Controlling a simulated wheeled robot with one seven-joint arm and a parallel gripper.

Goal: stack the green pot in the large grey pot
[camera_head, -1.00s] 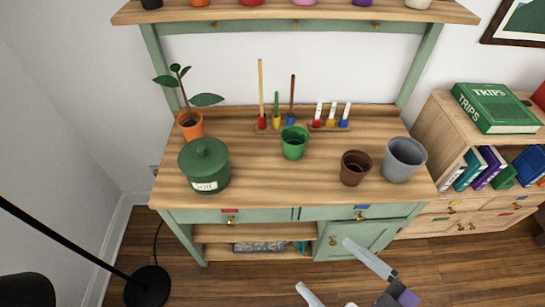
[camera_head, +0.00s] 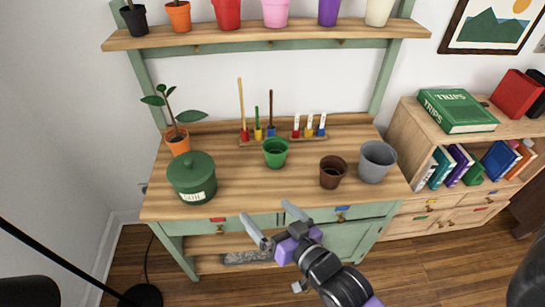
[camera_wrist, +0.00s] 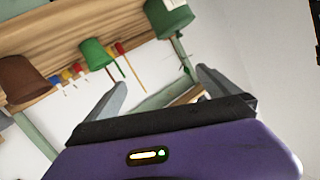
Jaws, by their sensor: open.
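The green pot (camera_head: 275,153) stands upright and empty in the middle of the wooden bench top, and also shows in the wrist view (camera_wrist: 96,53). The large grey pot (camera_head: 377,162) stands upright at the right end of the bench, its mouth open. A smaller brown pot (camera_head: 333,172) stands between them, close to the grey pot. My gripper (camera_head: 268,221) is open and empty in front of the bench's front edge, short of the pots. In the wrist view the two fingers (camera_wrist: 162,82) are spread with nothing between them.
A lidded green soil canister (camera_head: 192,180) and an orange potted plant (camera_head: 177,140) stand at the left. Tool racks (camera_head: 262,140) stand behind the green pot. A shelf (camera_head: 265,37) with several pots hangs above. The bench's front middle is clear.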

